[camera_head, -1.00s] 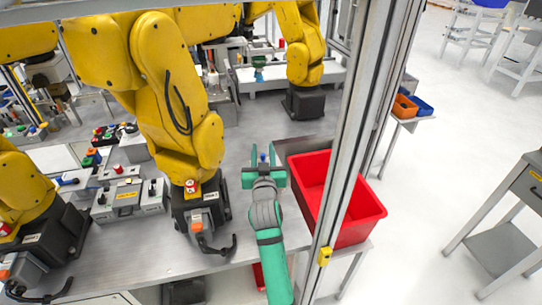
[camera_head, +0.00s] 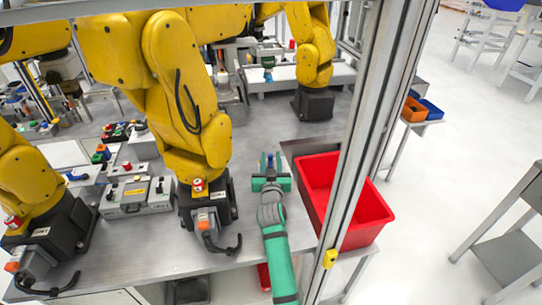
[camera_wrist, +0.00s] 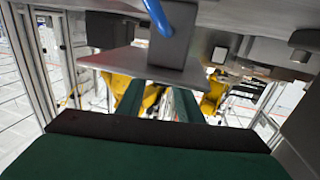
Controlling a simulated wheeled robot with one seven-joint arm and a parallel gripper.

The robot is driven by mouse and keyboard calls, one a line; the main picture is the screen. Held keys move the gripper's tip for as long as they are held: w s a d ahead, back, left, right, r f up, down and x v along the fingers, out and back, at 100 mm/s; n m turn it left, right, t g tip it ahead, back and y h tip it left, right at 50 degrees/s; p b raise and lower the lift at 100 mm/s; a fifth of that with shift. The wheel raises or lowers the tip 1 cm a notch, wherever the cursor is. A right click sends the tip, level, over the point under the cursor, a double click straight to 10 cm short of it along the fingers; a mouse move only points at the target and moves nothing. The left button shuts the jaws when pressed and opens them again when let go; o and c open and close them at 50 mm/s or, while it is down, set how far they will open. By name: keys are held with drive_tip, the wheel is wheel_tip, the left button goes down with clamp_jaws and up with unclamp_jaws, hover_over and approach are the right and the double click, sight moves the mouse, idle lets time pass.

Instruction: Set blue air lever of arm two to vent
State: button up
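A small blue lever (camera_head: 269,158) stands at the far side of my gripper (camera_head: 270,172) in the head view. In the wrist view the blue lever (camera_wrist: 160,14) is a curved blue piece at the top, beside a grey metal block and plate (camera_wrist: 150,66). My dark green fingers (camera_wrist: 153,110) stand apart below the plate, with a gap between them. The gripper looks open and holds nothing that I can see. I cannot tell whether it touches the lever or plate. A yellow arm (camera_head: 180,90) stands to its left; its label is too small to read.
A red bin (camera_head: 345,200) is close to the right of my gripper, behind a metal frame post (camera_head: 365,130). Grey control boxes (camera_head: 137,197) sit left of the yellow arm's base. Bare grey tabletop (camera_head: 150,250) lies in front.

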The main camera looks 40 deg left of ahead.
drive_tip(key=shift+x, duration=0.85)
drive_tip(key=shift+w, duration=0.2)
drive_tip(key=shift+s+a, duration=0.2)
drive_tip(key=shift+c, duration=1.3)
clamp_jaws()
drive_tip(key=shift+r+n+g+y, duration=0.1)
drive_tip(key=shift+n+g+y, duration=0.2)
drive_tip(key=shift+g, duration=0.1)
drive_tip(key=shift+s+a+r+n+g+y, duration=0.15)
drive_tip(key=shift+n+g+y, duration=0.45)
drive_tip(key=shift+g, duration=0.1)
drive_tip(key=shift+s+a+n+g, duration=0.15)
drive_tip(key=shift+s+n+g, duration=0.15)
drive_tip(key=shift+g, duration=0.1)
drive_tip(key=shift+y, duration=0.3)
